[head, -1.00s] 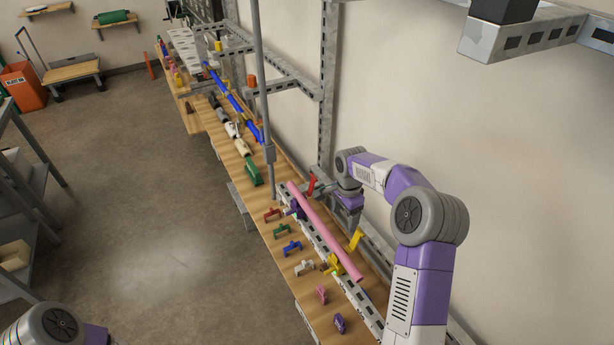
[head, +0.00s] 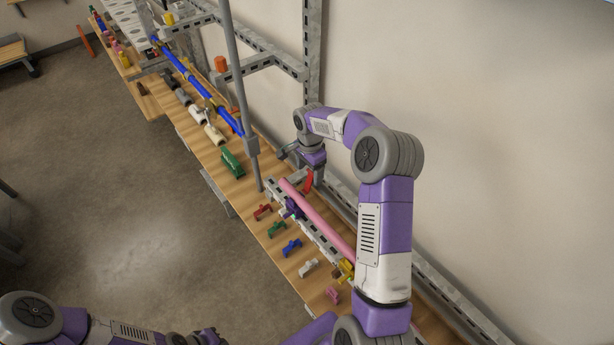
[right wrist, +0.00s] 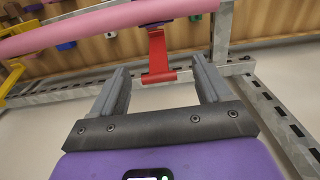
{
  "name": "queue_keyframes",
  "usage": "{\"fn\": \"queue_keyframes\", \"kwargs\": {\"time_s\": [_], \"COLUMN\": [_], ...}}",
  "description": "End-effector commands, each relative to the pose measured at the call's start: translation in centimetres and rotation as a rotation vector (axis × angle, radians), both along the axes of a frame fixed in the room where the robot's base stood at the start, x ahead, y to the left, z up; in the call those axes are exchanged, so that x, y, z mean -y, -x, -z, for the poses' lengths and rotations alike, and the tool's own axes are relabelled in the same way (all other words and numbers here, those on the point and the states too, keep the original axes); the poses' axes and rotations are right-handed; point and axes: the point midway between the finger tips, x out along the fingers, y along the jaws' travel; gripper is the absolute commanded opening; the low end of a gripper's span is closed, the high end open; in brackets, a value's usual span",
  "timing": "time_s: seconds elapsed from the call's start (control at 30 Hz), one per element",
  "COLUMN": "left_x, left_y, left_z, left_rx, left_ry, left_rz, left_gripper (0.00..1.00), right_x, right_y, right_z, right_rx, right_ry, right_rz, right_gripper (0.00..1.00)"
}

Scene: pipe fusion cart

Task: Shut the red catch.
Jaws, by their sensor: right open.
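The red catch (head: 308,182) stands up at a tilt beside the pink pipe (head: 325,216), swung away from it rather than lying across it. In the right wrist view the red catch (right wrist: 157,55) has a narrow strap and a wider end plate, which points toward my gripper. My right gripper (head: 287,153) is open and empty, just beyond the catch on the wall side. In the right wrist view its fingers (right wrist: 160,78) lie either side of the catch's end, with gaps on both sides. My left arm shows at the bottom left; its gripper (head: 205,338) is small and partly cut off.
A grey upright post (head: 243,110) stands on the bench close to the catch. A yellow catch (head: 346,270) is farther along the pipe, partly behind my right arm. Several coloured clamps, such as a blue one (head: 291,247), lie along the bench's front. A metal frame runs along the wall.

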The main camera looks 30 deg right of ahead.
Motion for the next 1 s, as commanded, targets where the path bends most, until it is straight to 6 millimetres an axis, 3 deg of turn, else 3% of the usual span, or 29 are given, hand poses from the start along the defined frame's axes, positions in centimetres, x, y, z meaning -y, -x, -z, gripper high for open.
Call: {"fn": "queue_keyframes", "kwargs": {"time_s": [0.3, 0.67, 1.0], "left_x": [0.0, 0.0, 0.0], "left_y": [0.0, 0.0, 0.0], "left_z": [-0.6, -0.6, -0.6], "left_rx": [0.000, 0.000, 0.000], "left_ry": [0.000, 0.000, 0.000], "left_rz": [0.000, 0.000, 0.000], "left_gripper": [0.00, 0.00, 0.00], "right_x": [0.0, 0.0, 0.0], "right_y": [0.1, 0.0, 0.0], "right_z": [4.4, 5.1, 5.1], "right_rx": [-0.002, 0.001, 0.001], "right_ry": [-0.001, 0.001, 0.001], "right_rz": [0.002, 0.001, 0.001], "right_gripper": [0.77, 0.77, 0.27]}}
